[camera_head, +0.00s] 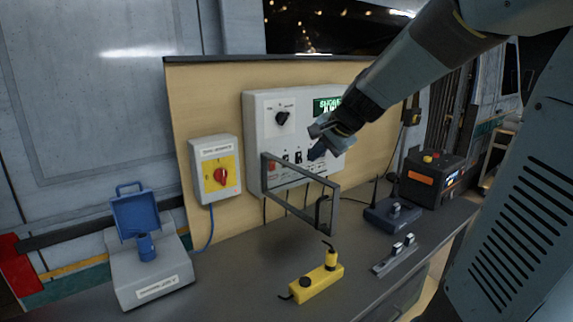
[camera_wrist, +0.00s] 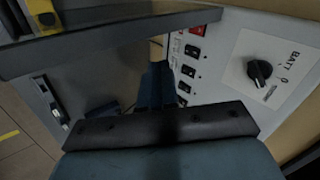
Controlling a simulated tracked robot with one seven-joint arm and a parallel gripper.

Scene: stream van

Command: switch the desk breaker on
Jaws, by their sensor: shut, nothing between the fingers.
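The white power panel (camera_head: 256,118) is mounted on the tan board and carries a row of rocker breakers (camera_head: 298,157). In the wrist view the row shows a red switch (camera_wrist: 199,29) and black breakers (camera_wrist: 188,71) running down toward my fingers. The labels are too small to read, so I cannot tell which is the desk breaker or its position. My gripper (camera_head: 318,150) is shut and empty, in front of the row's right part. Its fingers (camera_wrist: 155,88) hide some of the row in the wrist view; I cannot tell whether they touch a breaker.
An open grey frame (camera_head: 300,207) juts out from the panel below the breakers, close to my gripper. A rotary knob (camera_head: 282,118) sits higher on the panel. A red-handled isolator box (camera_head: 216,172) hangs to the left. A yellow device (camera_head: 318,284) lies on the grey counter.

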